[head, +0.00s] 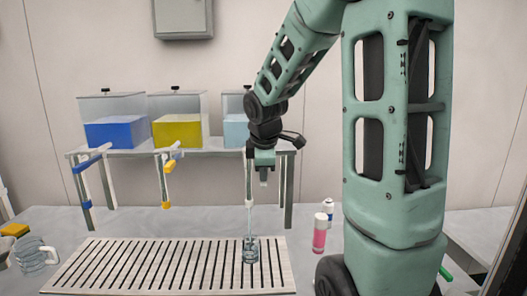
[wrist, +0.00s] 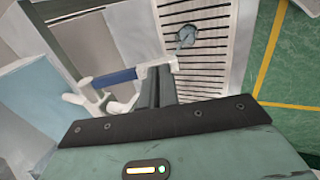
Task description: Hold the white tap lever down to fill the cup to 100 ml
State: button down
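The clear cup (head: 250,252) stands upright on the slatted drip tray (head: 75,281), under the right-hand tap. A thin pale stream (head: 249,222) runs down from the tap into it. The cup also shows in the wrist view (wrist: 187,33), but I cannot read its level. My gripper (head: 263,184) points down at this tap. In the wrist view its dark fingers (wrist: 157,78) are together, with no object seen between them. Their tips are at the white tap end (wrist: 170,62), seemingly against it; the exact contact on the lever is hidden.
Blue (head: 115,132), yellow (head: 177,131) and pale blue (head: 235,131) tanks stand on a rack behind the tray. A pink bottle (head: 320,234) and a small white-capped bottle (head: 328,209) stand right of it. A clear jug (head: 36,257) is at the left.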

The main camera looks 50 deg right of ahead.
jog(key=shift+s+f, duration=0.2)
jog(key=shift+f, duration=0.15)
dwell(0.4)
